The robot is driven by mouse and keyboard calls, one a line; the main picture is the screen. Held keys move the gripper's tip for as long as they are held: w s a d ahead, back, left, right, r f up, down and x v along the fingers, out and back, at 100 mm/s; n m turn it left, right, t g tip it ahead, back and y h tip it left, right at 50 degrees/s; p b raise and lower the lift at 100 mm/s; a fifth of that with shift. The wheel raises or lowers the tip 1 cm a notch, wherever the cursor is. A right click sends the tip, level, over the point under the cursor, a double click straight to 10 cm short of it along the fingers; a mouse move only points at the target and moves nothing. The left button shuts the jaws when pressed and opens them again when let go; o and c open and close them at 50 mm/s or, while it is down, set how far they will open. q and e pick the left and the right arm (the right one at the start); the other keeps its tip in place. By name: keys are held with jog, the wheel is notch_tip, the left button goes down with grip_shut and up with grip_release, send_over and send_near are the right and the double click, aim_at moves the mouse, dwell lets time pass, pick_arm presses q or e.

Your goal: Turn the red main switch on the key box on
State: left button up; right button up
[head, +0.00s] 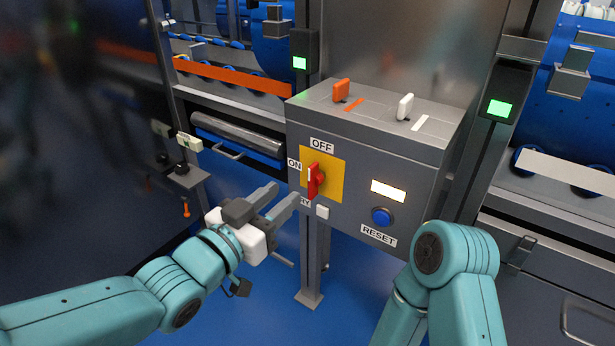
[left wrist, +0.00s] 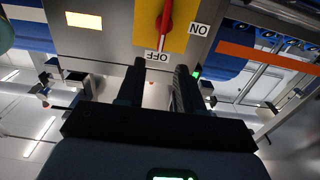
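The red main switch (head: 314,181) sits on a yellow plate (head: 333,178) on the front of the grey key box (head: 421,182). Its handle stands upright, with its white mark toward the OFF label (head: 321,145); the ON label (head: 294,164) is at the left. In the left wrist view, upside down, the red switch (left wrist: 166,14) also points to OFF. My left gripper (head: 288,191) is open and empty, just left of and in front of the switch, apart from it. Its two fingers (left wrist: 160,72) show in the left wrist view. My right gripper is out of view.
An orange key (head: 341,90) and a white key (head: 405,105) stand on top of the box. A lit panel (head: 388,190) and blue RESET button (head: 382,216) are right of the switch. My right arm is in front of the box's lower right.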

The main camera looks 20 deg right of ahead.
aim_at(309, 172)
pick_arm(q)
jog(key=x, duration=0.9)
jog(key=shift+b, duration=0.4)
jog(key=shift+a, duration=0.1)
grip_shut()
